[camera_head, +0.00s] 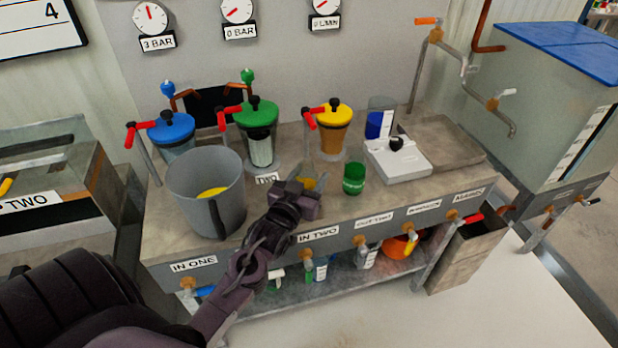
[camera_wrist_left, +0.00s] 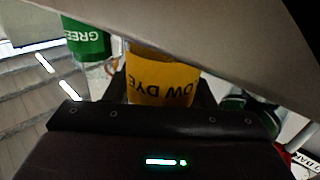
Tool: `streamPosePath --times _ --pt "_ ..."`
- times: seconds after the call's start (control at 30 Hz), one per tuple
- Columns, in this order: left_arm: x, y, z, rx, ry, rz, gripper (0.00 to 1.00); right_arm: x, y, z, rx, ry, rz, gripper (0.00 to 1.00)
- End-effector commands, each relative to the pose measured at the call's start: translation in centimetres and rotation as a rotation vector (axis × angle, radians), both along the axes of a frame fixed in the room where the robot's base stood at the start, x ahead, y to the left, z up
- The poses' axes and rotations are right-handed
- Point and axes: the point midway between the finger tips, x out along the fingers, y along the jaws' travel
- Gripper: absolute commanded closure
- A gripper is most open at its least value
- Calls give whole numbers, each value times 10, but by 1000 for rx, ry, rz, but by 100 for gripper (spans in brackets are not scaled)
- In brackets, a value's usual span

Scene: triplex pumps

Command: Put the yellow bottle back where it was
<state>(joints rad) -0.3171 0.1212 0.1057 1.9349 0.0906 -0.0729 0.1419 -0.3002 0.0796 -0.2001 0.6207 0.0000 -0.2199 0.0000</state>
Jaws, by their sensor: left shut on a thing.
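The yellow bottle (camera_head: 309,183) is mostly hidden by my gripper in the head view. In the left wrist view its yellow label (camera_wrist_left: 160,85), with part of the words "YELLOW DYE" upside down, sits between the fingers. My left gripper (camera_head: 306,188) is shut on it, over the front part of the bench top. I cannot tell whether the bottle touches the bench. The green bottle (camera_head: 353,178) stands just right of the gripper and also shows in the left wrist view (camera_wrist_left: 86,40). My right gripper is not in view.
A grey jug (camera_head: 215,205) with yellow inside stands left of my gripper. Blue (camera_head: 171,128), green (camera_head: 257,112) and orange-lidded (camera_head: 332,118) vessels stand behind. A white scale (camera_head: 398,160) and blue-labelled container (camera_head: 379,122) are right. The low shelf (camera_head: 305,292) holds small bottles and an orange bowl.

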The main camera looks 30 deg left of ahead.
Motion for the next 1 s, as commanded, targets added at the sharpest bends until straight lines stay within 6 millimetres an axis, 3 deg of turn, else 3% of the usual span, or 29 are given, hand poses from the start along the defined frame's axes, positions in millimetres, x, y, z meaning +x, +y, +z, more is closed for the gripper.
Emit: streamPosePath --times 0.4,0.43,0.57,0.9,1.0 --pt "0 0 -6 0 -1 0 78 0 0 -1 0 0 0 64" --pt "0 0 -5 0 -1 0 46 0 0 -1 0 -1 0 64" --pt "0 0 -5 0 0 0 29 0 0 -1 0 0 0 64" --pt "0 0 -2 0 -1 0 29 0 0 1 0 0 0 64" --pt "-10 -2 -4 0 1 0 29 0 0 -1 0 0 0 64"
